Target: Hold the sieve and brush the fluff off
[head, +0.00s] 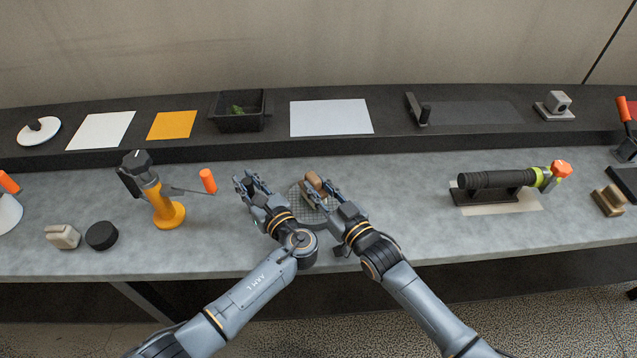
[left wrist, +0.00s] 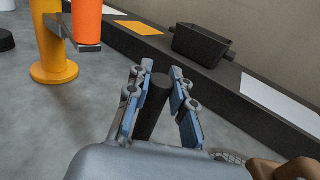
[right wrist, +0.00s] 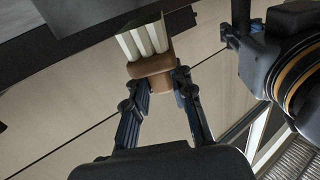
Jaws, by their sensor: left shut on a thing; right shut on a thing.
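The sieve (head: 322,216) is a round grey mesh disc above the middle of the worktop, partly hidden by my right gripper. My left gripper (head: 251,185) is shut on its dark cylindrical handle (left wrist: 153,98); the mesh edge (left wrist: 229,156) shows low in the left wrist view. My right gripper (head: 324,190) is shut on a brown brush (head: 314,180) over the mesh. In the right wrist view, the brush (right wrist: 153,67) has cream bristles pointing away from the fingers. I cannot tell whether bristles touch the mesh. I cannot make out any fluff.
A black tub (head: 239,121) with green bits stands on the back ledge, beside an orange sheet (head: 172,125) and a pale sheet (head: 331,117). A yellow-orange stand (head: 165,207) with a crank is at left, a black cylinder tool (head: 497,180) at right.

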